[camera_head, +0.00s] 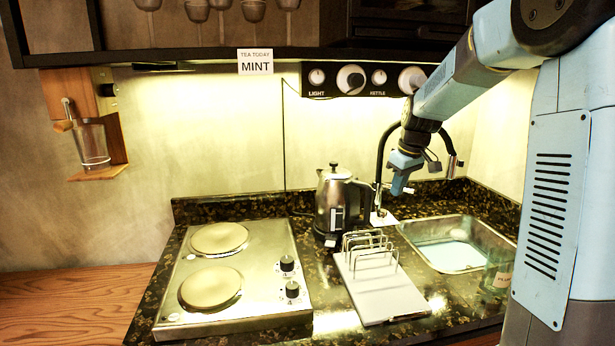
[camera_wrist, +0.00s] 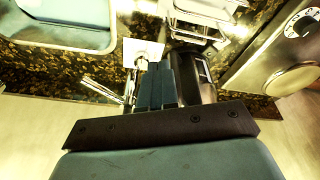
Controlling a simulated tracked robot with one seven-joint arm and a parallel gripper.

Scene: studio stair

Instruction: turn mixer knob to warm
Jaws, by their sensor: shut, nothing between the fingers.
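The mixer shows in the head view as a black arched tap (camera_head: 380,165) at the back left corner of the sink. My arm hides part of its arch. A white card (camera_head: 384,219) lies around its base, with a small knob-like part on it; its marks are too small to read. In the wrist view the card (camera_wrist: 130,47) is just ahead of my fingertips, with a pale round part beside them. My gripper (camera_head: 398,190) is shut and empty, pointing down, above and slightly right of the card. The wrist view shows its fingers (camera_wrist: 160,66) together. I cannot tell whether they touch the knob.
A metal kettle (camera_head: 333,200) stands close left of the tap. A wire rack (camera_head: 368,250) on a white board (camera_head: 385,292) is in front. The sink (camera_head: 482,262) is to the right, a glass bottle (camera_head: 497,275) at its edge. A two-plate hob (camera_head: 250,275) is left.

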